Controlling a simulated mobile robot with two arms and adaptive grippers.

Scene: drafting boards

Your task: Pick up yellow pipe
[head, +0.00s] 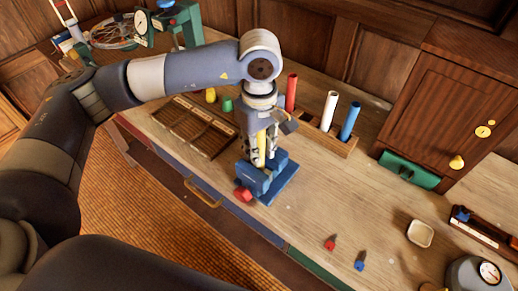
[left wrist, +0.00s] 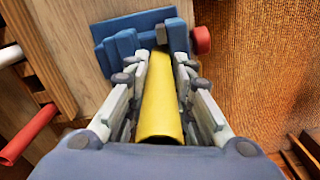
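The yellow pipe (left wrist: 160,108) stands upright in a blue vise (head: 267,184) with a red knob, near the bench's front edge. In the head view the pipe (head: 261,148) is partly hidden by my left gripper (head: 262,158). My left gripper points down over it, with one finger on each side of the pipe. In the left wrist view the pipe runs between the two fingers (left wrist: 161,72) toward the vise (left wrist: 125,42). The fingers are close to the pipe, but whether the pads touch it is unclear. My right gripper is not in view.
Behind the vise, a wooden rack (head: 338,143) holds a red, a white and a blue tube. A compartmented wooden tray (head: 197,127) lies to its left. A small red piece (head: 330,244) and a blue one (head: 360,265) lie at the front right. A cabinet (head: 440,120) stands at right.

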